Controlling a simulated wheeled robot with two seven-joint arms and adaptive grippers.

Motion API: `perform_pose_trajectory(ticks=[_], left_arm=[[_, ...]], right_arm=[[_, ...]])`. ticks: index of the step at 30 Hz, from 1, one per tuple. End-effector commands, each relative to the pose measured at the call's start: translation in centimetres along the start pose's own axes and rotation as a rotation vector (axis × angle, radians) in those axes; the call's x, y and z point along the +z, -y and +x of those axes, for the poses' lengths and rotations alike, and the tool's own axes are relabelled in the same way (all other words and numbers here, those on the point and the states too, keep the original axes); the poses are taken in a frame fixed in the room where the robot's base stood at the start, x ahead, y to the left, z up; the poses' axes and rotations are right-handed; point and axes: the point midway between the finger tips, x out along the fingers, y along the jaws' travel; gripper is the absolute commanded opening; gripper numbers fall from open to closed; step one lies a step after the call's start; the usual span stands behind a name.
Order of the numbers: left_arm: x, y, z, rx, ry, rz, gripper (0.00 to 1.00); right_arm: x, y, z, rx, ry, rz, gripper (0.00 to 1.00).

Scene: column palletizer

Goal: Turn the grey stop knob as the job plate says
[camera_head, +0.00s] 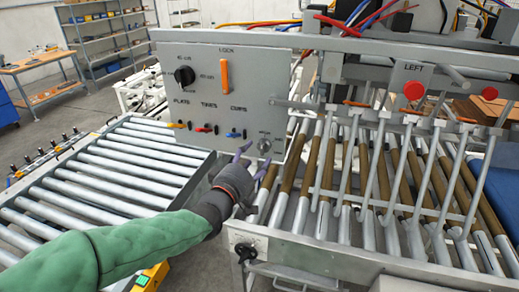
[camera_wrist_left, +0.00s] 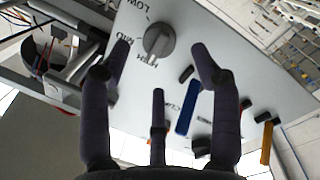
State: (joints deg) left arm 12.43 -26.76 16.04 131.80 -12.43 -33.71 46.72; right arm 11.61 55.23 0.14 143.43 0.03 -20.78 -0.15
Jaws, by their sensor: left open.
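The grey stop knob (camera_head: 264,146) sits at the lower right of the grey control panel (camera_head: 285,65). In the left wrist view the knob (camera_wrist_left: 158,40) is round with a raised grip bar, with LOW, MID and HIGH printed around it. My left gripper (camera_head: 254,159) is open just in front of the knob. In the left wrist view its purple fingers (camera_wrist_left: 160,64) spread to either side of the knob, apparently without touching it. The knob's exact setting is unclear. I cannot make out a job plate with readable instructions. My right gripper is not in view.
The panel also has a black knob (camera_head: 184,75), an orange LOCK handle (camera_head: 225,76) and small coloured levers, including a blue one (camera_wrist_left: 187,108) close to my fingers. Roller conveyors (camera_head: 110,170) lie left and right below. Red buttons (camera_head: 413,90) sit on the right frame.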

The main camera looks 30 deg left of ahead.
Motion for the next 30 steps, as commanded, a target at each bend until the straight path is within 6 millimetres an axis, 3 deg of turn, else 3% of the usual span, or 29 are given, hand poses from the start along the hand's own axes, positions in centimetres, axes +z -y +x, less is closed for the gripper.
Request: perform_pose_trajectory(ticks=[10, 23, 28, 29, 30], left_arm=[[0.0, 0.0, 3.7, 0.000, 0.000, 0.000, 0.63], [0.0, 0.0, 4.3, 0.001, -0.001, 0.000, 0.63], [0.0, 0.0, 4.3, 0.000, -0.001, 0.000, 0.15], [0.0, 0.0, 4.3, 0.000, -0.001, 0.000, 0.07], [-0.1, 0.0, 4.3, 0.000, -0.001, 0.000, 0.07]], right_arm=[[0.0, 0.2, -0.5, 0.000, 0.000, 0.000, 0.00], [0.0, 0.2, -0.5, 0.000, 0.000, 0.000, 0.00], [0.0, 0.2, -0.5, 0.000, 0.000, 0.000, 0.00], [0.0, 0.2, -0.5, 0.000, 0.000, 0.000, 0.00], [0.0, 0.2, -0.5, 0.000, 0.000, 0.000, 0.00]])
